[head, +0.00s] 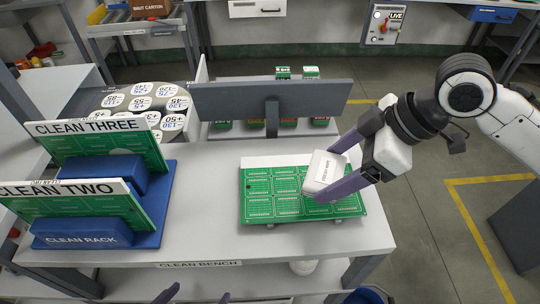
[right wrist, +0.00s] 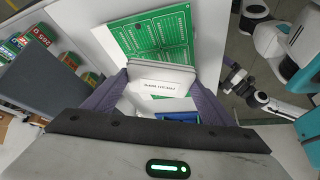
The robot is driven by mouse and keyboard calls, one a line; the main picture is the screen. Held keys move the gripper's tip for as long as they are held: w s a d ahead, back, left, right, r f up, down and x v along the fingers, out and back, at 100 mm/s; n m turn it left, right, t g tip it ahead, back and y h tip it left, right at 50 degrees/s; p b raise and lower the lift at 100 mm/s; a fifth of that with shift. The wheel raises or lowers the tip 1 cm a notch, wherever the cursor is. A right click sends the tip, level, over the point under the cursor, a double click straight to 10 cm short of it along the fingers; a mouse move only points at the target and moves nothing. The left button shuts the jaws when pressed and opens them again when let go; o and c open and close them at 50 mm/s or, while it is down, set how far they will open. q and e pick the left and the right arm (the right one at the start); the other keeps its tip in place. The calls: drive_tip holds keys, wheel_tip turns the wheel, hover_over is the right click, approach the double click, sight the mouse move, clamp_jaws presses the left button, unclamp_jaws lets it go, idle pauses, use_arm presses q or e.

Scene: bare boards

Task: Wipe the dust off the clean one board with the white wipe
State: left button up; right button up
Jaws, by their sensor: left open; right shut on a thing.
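A green board (head: 258,207) with a white strip along its far edge lies flat on the bench; no name is readable on it. It also shows in the right wrist view (right wrist: 150,35). My right gripper (head: 328,171) is shut on the white wipe (head: 322,168), over the right part of the board. The wipe shows between the fingers in the right wrist view (right wrist: 160,80). I cannot tell whether it touches the board, and it hides part of it. No dust is clearly visible. My left gripper (head: 195,296) is open and empty at the bottom edge, only its fingertips showing.
A blue rack (head: 150,238) at the left holds upright boards labelled CLEAN THREE (head: 85,126) and CLEAN TWO (head: 60,188). A grey screen (head: 225,101) stands behind the board. White round labelled lids (head: 140,103) sit back left. The bench (head: 205,190) between rack and board is clear.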

drive_tip(key=shift+r, duration=1.8)
drive_tip(key=shift+f, duration=0.1)
